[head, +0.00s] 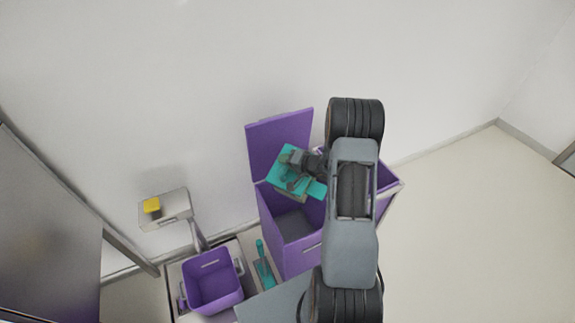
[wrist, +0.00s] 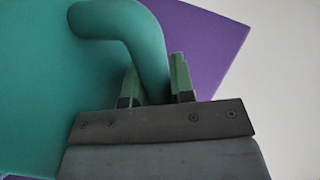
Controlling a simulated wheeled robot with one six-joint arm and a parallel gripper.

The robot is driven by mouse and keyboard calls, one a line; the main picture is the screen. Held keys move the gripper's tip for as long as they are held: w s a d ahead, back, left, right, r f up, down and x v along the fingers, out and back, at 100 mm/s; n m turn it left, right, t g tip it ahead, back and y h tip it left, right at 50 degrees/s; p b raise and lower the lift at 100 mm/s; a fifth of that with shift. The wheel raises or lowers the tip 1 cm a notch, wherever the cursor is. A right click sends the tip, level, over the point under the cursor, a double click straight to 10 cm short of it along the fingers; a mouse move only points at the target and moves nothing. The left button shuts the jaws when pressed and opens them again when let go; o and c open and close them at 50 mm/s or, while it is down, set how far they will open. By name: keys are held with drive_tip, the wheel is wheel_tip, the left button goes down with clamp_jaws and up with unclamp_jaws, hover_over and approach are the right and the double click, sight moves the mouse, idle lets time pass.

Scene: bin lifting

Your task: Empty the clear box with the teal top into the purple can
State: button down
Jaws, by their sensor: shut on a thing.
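The teal top (head: 285,182) of the box is above the mouth of the large purple can (head: 290,262), whose purple lid (head: 280,138) stands open. The box looks tilted; its clear walls and contents cannot be made out. My gripper (head: 293,160) is at the teal top. In the wrist view, its green fingers (wrist: 157,85) are shut on a curved teal handle (wrist: 125,18), with the teal surface (wrist: 40,90) to the left and purple behind. My arm hides part of the can's right side.
A smaller purple bin (head: 213,285) stands at the lower left, with a teal handled item (head: 263,268) beside it. A yellow block (head: 152,205) lies on a raised grey tray (head: 168,214). A wall is behind; the floor at right is clear.

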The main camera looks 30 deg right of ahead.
sight(283, 182)
drive_tip(key=shift+s+a+f+n+b, duration=0.3)
drive_tip(key=shift+f+n+b, duration=0.3)
drive_tip(key=shift+b, duration=1.5)
drive_tip(key=a+f+n+b, duration=0.1)
drive_tip(key=b, duration=0.2)
drive_tip(key=s+a+f+n+t+h+b, duration=0.1)
drive_tip(key=f+b, duration=0.1)
drive_tip(key=b, duration=0.2)
drive_tip(key=s+a+f+n+t+b, duration=0.1)
drive_tip(key=b, duration=0.2)
drive_tip(key=shift+s+a+f+n+h+b, duration=0.1)
drive_tip(key=shift+a+f+n+h+b, duration=0.1)
drive_tip(key=shift+n+h+b, duration=0.15)
drive_tip(key=a+f+n+b, duration=0.1)
drive_tip(key=b, duration=0.2)
drive_tip(key=s+a+f+n+t+b, duration=0.1)
drive_tip(key=b, duration=0.3)
drive_tip(key=s+a+f+n+t+h+b, duration=0.1)
drive_tip(key=b, duration=0.2)
drive_tip(key=shift+s+f+n+b, duration=0.15)
drive_tip(key=shift+f+n+b, duration=0.15)
drive_tip(key=shift+n+b, duration=0.1)
drive_tip(key=shift+s, duration=0.1)
